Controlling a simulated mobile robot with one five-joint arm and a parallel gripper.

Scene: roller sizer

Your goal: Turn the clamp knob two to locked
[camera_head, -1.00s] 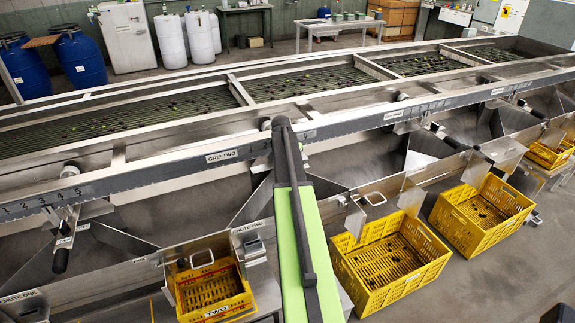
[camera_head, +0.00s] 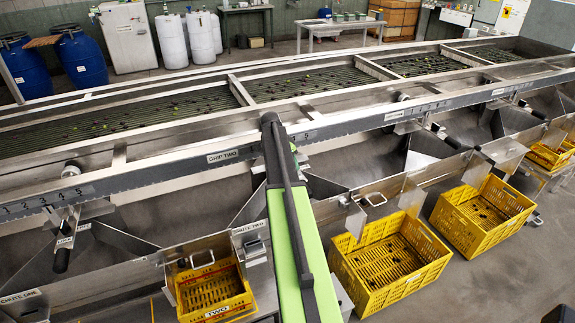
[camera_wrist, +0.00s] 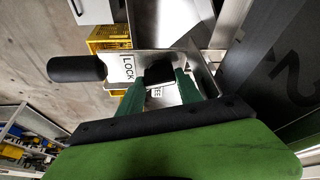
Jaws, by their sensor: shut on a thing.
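In the wrist view my gripper (camera_wrist: 161,79) has its green fingers closed on either side of a small black knob (camera_wrist: 158,70), the clamp knob. The knob sits on a metal plate. A white LOCK label (camera_wrist: 127,68) is on the plate left of the knob. A second label (camera_wrist: 157,92), partly hidden, shows only the letters "EE" below the knob. A black cylindrical handle (camera_wrist: 77,69) sticks out to the left of the plate. In the head view my arm hides the knob and my gripper.
The grey rail (camera_head: 180,167) runs across the machine. Yellow crates (camera_head: 391,262) stand below the chutes, one marked TWO (camera_head: 213,292). Steel chute walls (camera_head: 335,215) lie close on both sides of my arm. In the wrist view a dark numbered bar (camera_wrist: 275,70) rises close on the right.

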